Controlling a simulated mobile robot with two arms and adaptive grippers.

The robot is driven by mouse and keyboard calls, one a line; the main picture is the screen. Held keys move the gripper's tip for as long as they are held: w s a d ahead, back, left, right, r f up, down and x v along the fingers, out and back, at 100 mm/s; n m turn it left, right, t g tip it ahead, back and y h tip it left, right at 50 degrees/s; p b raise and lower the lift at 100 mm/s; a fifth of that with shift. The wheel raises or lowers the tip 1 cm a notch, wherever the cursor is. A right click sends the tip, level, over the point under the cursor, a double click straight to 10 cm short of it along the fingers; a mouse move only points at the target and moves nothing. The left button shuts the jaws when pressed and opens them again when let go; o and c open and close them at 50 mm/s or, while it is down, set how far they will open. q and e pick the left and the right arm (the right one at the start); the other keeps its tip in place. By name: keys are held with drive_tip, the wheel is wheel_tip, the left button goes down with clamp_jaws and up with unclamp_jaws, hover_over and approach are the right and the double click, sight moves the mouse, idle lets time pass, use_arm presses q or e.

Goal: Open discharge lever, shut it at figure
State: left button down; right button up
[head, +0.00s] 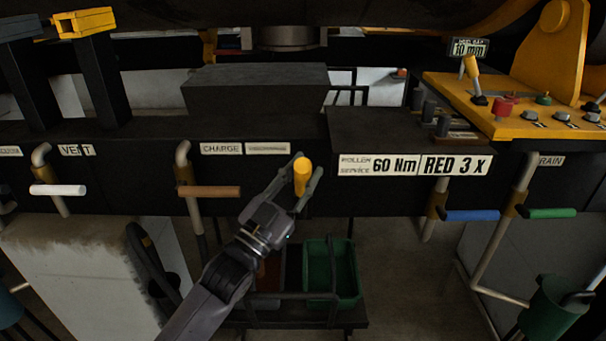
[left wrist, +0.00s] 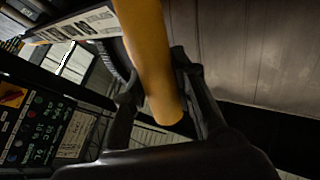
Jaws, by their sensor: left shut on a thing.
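My left gripper (head: 305,185) is shut on a yellow handle (head: 302,173) in front of the dark beam. In the left wrist view the yellow handle (left wrist: 150,60) runs down between the two fingers (left wrist: 165,92). No label reading "discharge" is legible, so I cannot tell whether this handle is the discharge lever. The handle's mounting is hidden. A small display (head: 469,48) at the upper right reads "10 mm"; its top line is too small to read. My right gripper is not in view.
Other levers along the beam have white (head: 58,190), brown (head: 209,192), blue (head: 471,215) and green (head: 549,213) handles. A yellow control panel (head: 520,126) is at right. A green bin (head: 346,270) stands below.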

use_arm(q)
drive_tip(key=s+f+m+h+b, duration=0.5)
drive_tip(key=s+b, duration=0.1)
drive_tip(key=b, duration=0.2)
drive_tip(key=shift+f+b, duration=0.3)
drive_tip(key=shift+b, duration=0.05)
drive_tip(key=shift+g, duration=0.3)
drive_tip(key=c, duration=1.3)
unclamp_jaws()
drive_tip(key=v, duration=1.2)
